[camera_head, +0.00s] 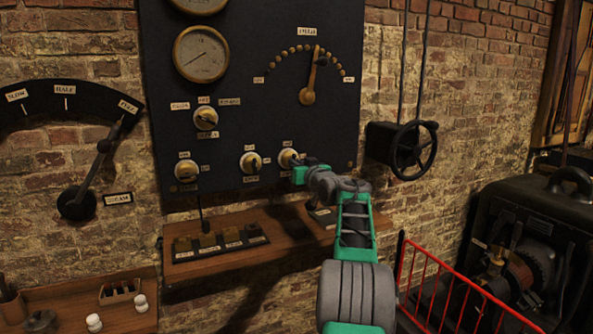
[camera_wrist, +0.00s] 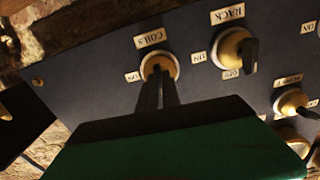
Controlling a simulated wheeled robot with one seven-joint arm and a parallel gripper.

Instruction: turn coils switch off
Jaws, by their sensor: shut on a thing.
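The coils switch (camera_head: 287,158) is a round cream knob low on the right of the dark panel (camera_head: 265,105) in the head view. In the wrist view the same knob (camera_wrist: 160,64) sits beside a plate reading COILS. My gripper (camera_head: 297,164) is at this switch. In the wrist view its dark fingers (camera_wrist: 158,88) are shut on the switch's handle and reach up to the knob face. The fingers hide most of the handle, so I cannot tell which way it points. A small plate (camera_wrist: 132,77) is left of the knob; its lettering is hard to read.
The rack switch (camera_wrist: 235,48) is close beside, with its dark handle and ON and OFF plates. Further switches line the panel. A black handwheel (camera_head: 413,150) stands to the right. A wooden shelf (camera_head: 280,248) juts out below. A red rail (camera_head: 455,300) stands at lower right.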

